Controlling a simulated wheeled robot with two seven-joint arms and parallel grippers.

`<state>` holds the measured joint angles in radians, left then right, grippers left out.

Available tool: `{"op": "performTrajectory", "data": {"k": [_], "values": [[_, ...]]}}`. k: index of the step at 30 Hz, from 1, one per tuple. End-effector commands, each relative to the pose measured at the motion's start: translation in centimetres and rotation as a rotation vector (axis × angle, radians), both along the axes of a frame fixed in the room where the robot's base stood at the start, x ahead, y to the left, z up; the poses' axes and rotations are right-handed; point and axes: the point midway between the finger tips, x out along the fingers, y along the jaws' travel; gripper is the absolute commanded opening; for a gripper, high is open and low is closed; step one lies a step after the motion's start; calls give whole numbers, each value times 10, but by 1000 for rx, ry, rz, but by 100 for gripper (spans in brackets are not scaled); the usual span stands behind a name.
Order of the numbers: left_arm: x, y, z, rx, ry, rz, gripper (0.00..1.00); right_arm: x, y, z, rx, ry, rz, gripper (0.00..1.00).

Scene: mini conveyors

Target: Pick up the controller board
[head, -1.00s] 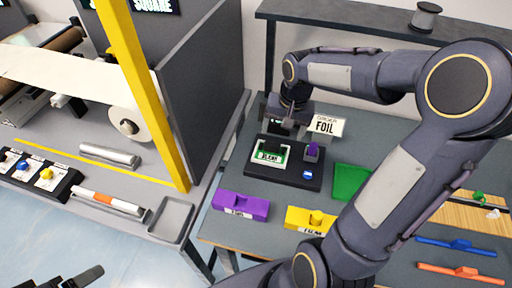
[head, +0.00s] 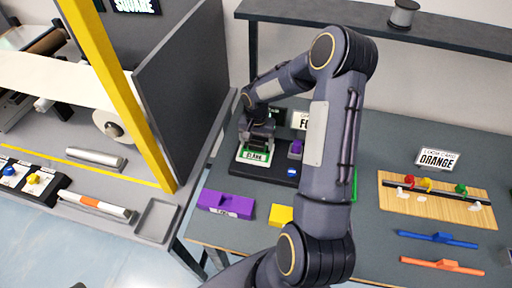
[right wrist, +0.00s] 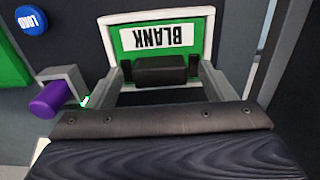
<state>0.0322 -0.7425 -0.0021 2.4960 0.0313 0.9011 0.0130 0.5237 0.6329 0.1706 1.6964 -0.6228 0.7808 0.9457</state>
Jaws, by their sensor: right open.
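A green board marked BLANK (head: 252,156) sits in a white frame on a black fixture (head: 235,173). Which item is the controller board is not labelled. My right gripper (head: 256,143) is over the far part of this board, pointing down, with its fingers apart. In the right wrist view the BLANK board (right wrist: 185,38) is just beyond the open fingers (right wrist: 157,75), and a black block (right wrist: 160,71) shows between them. I cannot tell whether the fingers touch anything. My left gripper is out of view.
The fixture has a purple knob (head: 296,147) and a blue LOAD button (head: 292,172), which shows in the right wrist view (right wrist: 31,19). A purple block (head: 226,204) and a yellow block (head: 281,215) lie nearer. A wooden board (head: 435,208) is at right.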

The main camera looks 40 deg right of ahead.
Motion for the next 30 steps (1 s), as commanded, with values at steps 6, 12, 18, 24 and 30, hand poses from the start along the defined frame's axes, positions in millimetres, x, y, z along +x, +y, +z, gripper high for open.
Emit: {"op": "performTrajectory", "data": {"k": [6, 12, 18, 24, 30], "values": [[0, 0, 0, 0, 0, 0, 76, 0, 0, -4, -1, -1, 0, 76], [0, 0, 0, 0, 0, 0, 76, 0, 0, -3, -1, -1, 0, 58], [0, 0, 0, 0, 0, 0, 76, 0, 0, -3, -1, -1, 1, 32], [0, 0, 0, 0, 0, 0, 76, 0, 0, -3, 0, -1, 1, 26], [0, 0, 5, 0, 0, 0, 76, 0, 0, 3, -1, -2, 1, 26]]}}
